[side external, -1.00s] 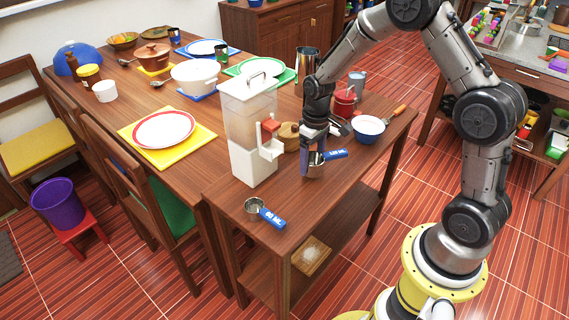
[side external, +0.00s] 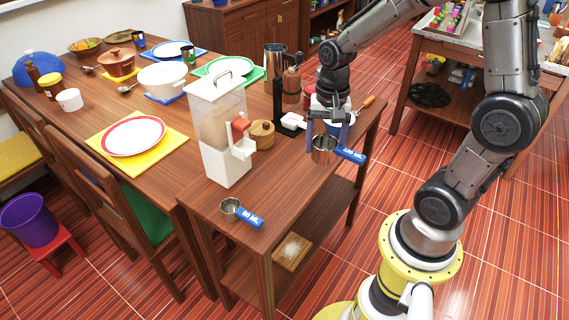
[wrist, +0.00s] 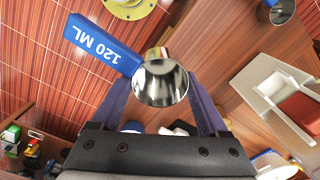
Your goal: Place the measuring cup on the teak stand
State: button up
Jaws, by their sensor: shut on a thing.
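My gripper (side external: 326,135) is shut on a metal measuring cup (side external: 322,152) with a blue 120 ML handle. In the wrist view the cup (wrist: 160,84) sits between the two fingers, its handle pointing to the upper left. It is held above the front right part of a wooden side table with a lower shelf. I cannot tell which wooden piece is the teak stand.
A tall clear dispenser (side external: 217,130) with a white base stands left of my gripper, a round wooden pot (side external: 262,134) beside it. A black stand with a white scoop (side external: 292,121) is behind the cup. The tabletop (side external: 275,190) between the dispenser and the near right edge is clear.

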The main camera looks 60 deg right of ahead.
jog(key=shift+d+r, duration=0.1)
jog(key=shift+r, duration=0.4)
jog(key=shift+w, duration=0.1)
jog(key=shift+w+d+f, duration=0.1)
jog(key=shift+w+f, duration=0.1)
jog(key=shift+w, duration=0.15)
jog(key=w+d+f, duration=0.1)
jog(key=w+f, duration=0.2)
jog(key=w, duration=0.1)
jog(key=w+d+f, duration=0.1)
jog(key=w+f, duration=0.2)
jog(key=w, duration=0.1)
jog(key=w+d+f, duration=0.1)
jog(key=w+f, duration=0.1)
jog(key=w, duration=0.2)
jog(key=shift+f, duration=0.4)
jog(key=shift+w+d+f, duration=0.1)
jog(key=shift+w+f, duration=0.1)
jog(key=shift+f, duration=0.7)
jog(key=shift+w+f, duration=0.2)
jog(key=shift+f, duration=0.65)
jog(key=shift+f, duration=0.15)
